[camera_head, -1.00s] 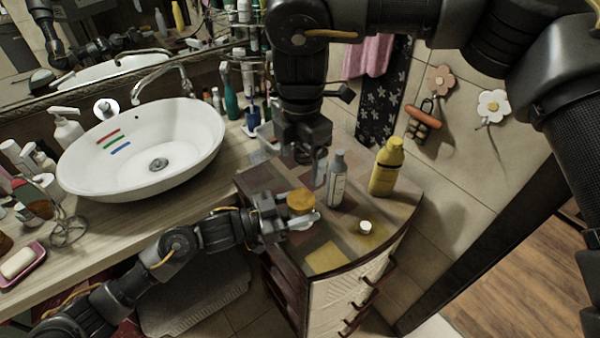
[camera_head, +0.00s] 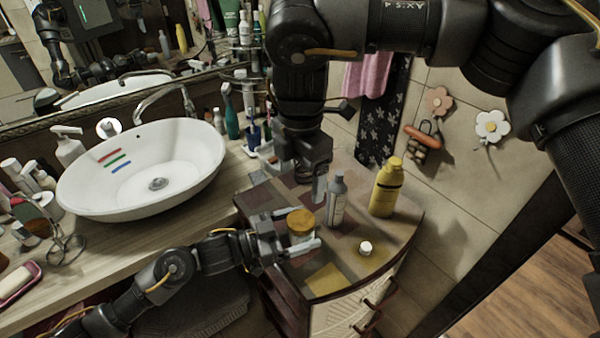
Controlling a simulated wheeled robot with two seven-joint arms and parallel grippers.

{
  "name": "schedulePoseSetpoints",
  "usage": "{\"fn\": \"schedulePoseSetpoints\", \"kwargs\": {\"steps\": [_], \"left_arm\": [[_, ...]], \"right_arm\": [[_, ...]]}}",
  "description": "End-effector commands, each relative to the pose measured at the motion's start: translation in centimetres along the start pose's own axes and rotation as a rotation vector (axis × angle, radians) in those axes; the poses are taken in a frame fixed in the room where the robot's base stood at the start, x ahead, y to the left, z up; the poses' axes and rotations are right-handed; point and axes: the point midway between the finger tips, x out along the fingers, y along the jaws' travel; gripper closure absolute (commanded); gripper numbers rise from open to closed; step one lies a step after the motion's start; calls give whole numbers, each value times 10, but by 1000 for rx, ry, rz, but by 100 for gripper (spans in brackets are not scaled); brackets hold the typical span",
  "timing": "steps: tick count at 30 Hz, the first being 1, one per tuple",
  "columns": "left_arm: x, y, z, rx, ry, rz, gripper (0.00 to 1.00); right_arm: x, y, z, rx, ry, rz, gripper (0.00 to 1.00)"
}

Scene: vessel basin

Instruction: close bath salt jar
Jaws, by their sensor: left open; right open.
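A small round jar with an amber-yellow top (camera_head: 301,221) and pale lower side stands on the corner cabinet top. I take it for the bath salt jar; whether its mouth is covered is too small to tell. My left gripper (camera_head: 292,233) comes in from the left, open, with its fingers low on either side of the jar; contact is unclear. A small white round piece (camera_head: 365,248), possibly a lid, lies on the cabinet right of the jar. My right gripper (camera_head: 313,185) is open, pointing down behind the jar, left of a grey bottle; its fingertips are partly hard to make out.
The grey bottle (camera_head: 336,201) and a yellow bottle (camera_head: 386,188) stand on the cabinet top (camera_head: 342,274) behind the jar. A white basin (camera_head: 145,168) sits on the counter at left. The cabinet's front part is clear.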

Motion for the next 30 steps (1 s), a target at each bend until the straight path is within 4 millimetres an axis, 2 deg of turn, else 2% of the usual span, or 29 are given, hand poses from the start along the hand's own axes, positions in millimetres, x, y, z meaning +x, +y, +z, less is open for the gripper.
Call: {"fn": "schedulePoseSetpoints", "kwargs": {"steps": [5, 12, 16, 21, 30], "left_arm": [[-25, 0, 4, 2, -3, -2, 20], [-72, 0, 4, 1, -3, -1, 20], [-91, 0, 4, 1, -3, -1, 20], [-103, 0, 1, 0, -1, 0, 20], [-106, 0, 0, 0, -1, 0, 20]], "right_arm": [[10, 0, 0, 0, 0, 0, 18], [22, 0, 0, 0, 0, 0, 18], [27, 0, 0, 0, 0, 0, 18], [29, 0, 0, 0, 0, 0, 18], [29, 0, 0, 0, 0, 0, 18]]}}
